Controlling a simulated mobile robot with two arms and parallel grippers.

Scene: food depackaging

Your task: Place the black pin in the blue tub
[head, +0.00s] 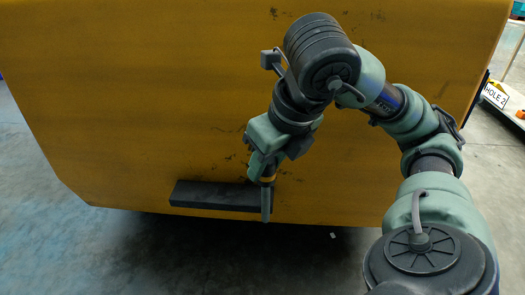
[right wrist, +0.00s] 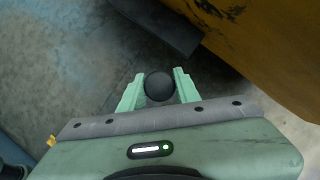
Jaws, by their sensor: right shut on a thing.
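The black pin (head: 265,206) hangs upright below my right gripper (head: 267,179) in the head view, in front of the lower edge of a yellow panel. In the right wrist view the pin (right wrist: 158,87) shows end-on as a dark round shape between the two pale green fingers of the right gripper (right wrist: 160,76). The right gripper is shut on it. I cannot make out the blue tub in either view. My left gripper is not in view.
The large yellow panel (head: 150,100) fills much of the head view. A dark bar (head: 212,195) sticks out at its lower edge, close to the pin; it also shows in the right wrist view (right wrist: 165,28). Below lies open grey floor (head: 140,250). A "HOLE 2" sign (head: 495,95) stands at right.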

